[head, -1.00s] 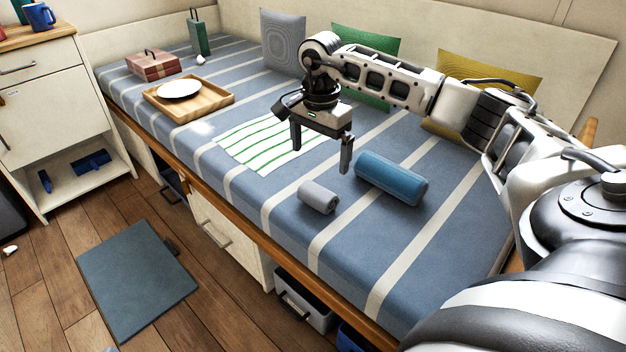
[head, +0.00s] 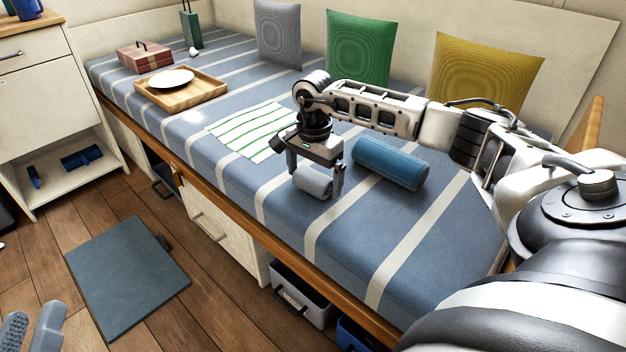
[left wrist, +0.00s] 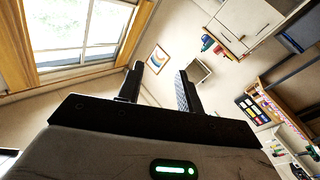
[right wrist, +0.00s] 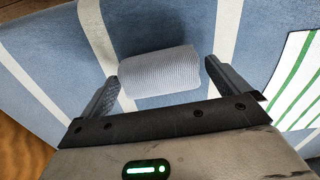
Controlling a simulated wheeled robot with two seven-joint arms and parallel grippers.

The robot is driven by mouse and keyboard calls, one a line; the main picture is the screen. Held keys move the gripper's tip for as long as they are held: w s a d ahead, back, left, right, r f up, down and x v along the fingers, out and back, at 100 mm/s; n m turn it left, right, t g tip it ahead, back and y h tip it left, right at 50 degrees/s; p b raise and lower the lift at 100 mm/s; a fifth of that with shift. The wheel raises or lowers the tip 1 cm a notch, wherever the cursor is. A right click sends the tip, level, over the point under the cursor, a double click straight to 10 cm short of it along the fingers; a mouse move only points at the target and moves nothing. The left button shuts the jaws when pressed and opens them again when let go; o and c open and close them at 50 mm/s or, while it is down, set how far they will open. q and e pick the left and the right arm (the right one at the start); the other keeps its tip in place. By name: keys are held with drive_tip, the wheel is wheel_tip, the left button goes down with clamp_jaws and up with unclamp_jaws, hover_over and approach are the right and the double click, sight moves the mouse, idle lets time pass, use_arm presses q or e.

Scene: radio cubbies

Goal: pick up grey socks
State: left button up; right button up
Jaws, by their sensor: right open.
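The grey socks (head: 313,183) are a rolled, ribbed bundle lying on the striped mattress. They also show in the right wrist view (right wrist: 160,72), lying between the two fingers. My right gripper (head: 316,177) is open and points down over the socks, one finger at each end of the roll. In the right wrist view small gaps seem to show beside the roll, so it is not clamped. My left gripper (left wrist: 158,88) is open and empty in the left wrist view, facing the room, away from the bed. Its fingertips (head: 35,326) show at the lower left of the head view.
A blue cylindrical bolster (head: 390,163) lies just right of the socks. A green-striped cloth (head: 250,130) lies to their left. A wooden tray (head: 217,91) with a white plate (head: 171,79) is farther back. Mattress in front of the socks is clear.

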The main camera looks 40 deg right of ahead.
sight(314, 172)
drive_tip(key=c, duration=1)
drive_tip(key=shift+r, duration=0.1)
drive_tip(key=shift+r, duration=0.55)
wheel_tip(314, 172, up, 2)
drive_tip(key=shift+r+p, duration=0.2)
drive_tip(key=shift+p, duration=0.55)
drive_tip(key=s+r, duration=0.1)
drive_tip(key=r+p, duration=0.1)
drive_tip(key=s+r, duration=0.1)
drive_tip(key=shift+s+d+p, duration=0.25)
drive_tip(key=shift+s+p, duration=0.05)
drive_tip(key=shift+p, duration=0.05)
use_arm(q)
drive_tip(key=f+g+p, duration=0.1)
drive_tip(key=s+f+g+y, duration=0.1)
drive_tip(key=f, duration=0.1)
drive_tip(key=f+g+y+p, duration=0.1)
drive_tip(key=shift+s+a+f+n+p, duration=0.15)
drive_tip(key=shift+s+n+p, duration=0.15)
drive_tip(key=shift+s+p, duration=0.1)
use_arm(e)
drive_tip(key=s+d+r, duration=0.1)
drive_tip(key=s+r, duration=0.5)
drive_tip(key=s, duration=0.5)
drive_tip(key=shift+s+d+r, duration=0.15)
drive_tip(key=shift+d+r, duration=0.05)
